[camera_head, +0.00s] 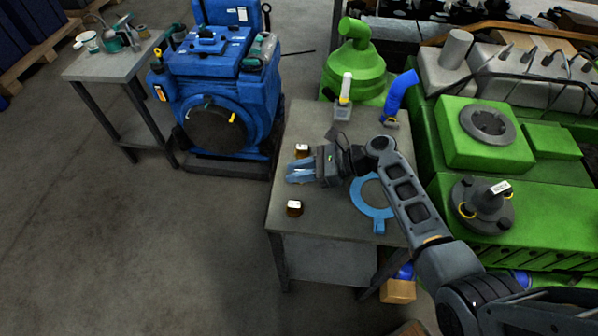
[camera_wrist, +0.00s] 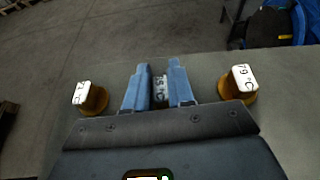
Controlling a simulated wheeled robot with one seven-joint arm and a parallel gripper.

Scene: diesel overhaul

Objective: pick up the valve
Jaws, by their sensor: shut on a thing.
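Three small brown valves with white temperature labels are at the table's left end. In the head view my gripper (camera_head: 299,171) hides that valve. One loose valve (camera_wrist: 238,83), labelled 79 °C, stands to the right in the wrist view. Another valve (camera_wrist: 90,97), its label partly unreadable, stands to the left. In the head view the loose valves stand behind (camera_head: 302,151) and in front (camera_head: 294,208) of my gripper.
The grey table (camera_head: 325,240) also holds a blue ring-shaped part (camera_head: 363,208), a small white-handled item (camera_head: 344,100) and a blue bent pipe (camera_head: 400,94). A green engine (camera_head: 520,200) flanks it on the right. A blue engine (camera_head: 220,90) stands behind left. Floor at left is clear.

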